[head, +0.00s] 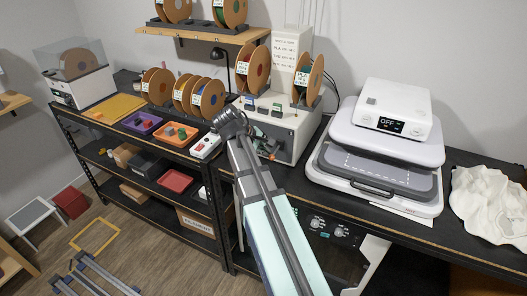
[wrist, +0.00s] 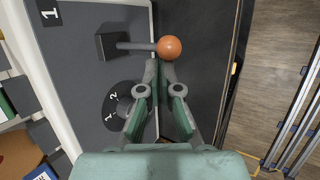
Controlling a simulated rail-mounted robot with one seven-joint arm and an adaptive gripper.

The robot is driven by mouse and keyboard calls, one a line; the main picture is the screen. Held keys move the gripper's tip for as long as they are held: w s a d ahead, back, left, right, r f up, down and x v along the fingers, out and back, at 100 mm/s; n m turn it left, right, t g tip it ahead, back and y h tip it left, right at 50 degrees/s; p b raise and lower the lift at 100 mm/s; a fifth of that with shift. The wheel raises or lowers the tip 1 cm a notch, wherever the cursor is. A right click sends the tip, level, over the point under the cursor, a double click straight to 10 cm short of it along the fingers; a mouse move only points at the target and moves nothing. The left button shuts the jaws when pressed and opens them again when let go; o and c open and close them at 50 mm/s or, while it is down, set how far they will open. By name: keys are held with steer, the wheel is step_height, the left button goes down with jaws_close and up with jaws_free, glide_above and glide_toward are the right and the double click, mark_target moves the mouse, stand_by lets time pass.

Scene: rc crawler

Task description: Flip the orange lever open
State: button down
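The orange lever shows in the wrist view as an orange ball knob (wrist: 169,47) on a thin grey rod (wrist: 136,46). The rod runs left to a dark square block (wrist: 109,44) on a dark grey panel (wrist: 80,70). My gripper (wrist: 161,68) has its fingertips just below the ball in the picture. The fingertips are together or almost so, with no object visible between them. I cannot tell whether they touch the ball. In the head view my arm crosses the workbench, and the lever cannot be made out there.
A dark round dial (wrist: 118,105) marked 1 and 2 sits beside my left finger. The floor lies right of the panel edge. In the head view, filament spools (head: 183,95), a purple tray (head: 142,122), an orange tray (head: 176,133) and a white heat press (head: 388,135) stand on the bench.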

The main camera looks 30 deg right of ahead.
steer(key=shift+w+d+r+p, duration=0.1)
steer(key=shift+d+r+p, duration=0.1)
steer(key=shift+r+p, duration=0.35)
steer(key=shift+w+d+r+p, duration=0.1)
steer(key=shift+d+r+p, duration=0.1)
steer(key=shift+r+p, duration=0.3)
steer(key=shift+d+r, duration=0.1)
steer(key=shift+r, duration=0.2)
stand_by(1.1)
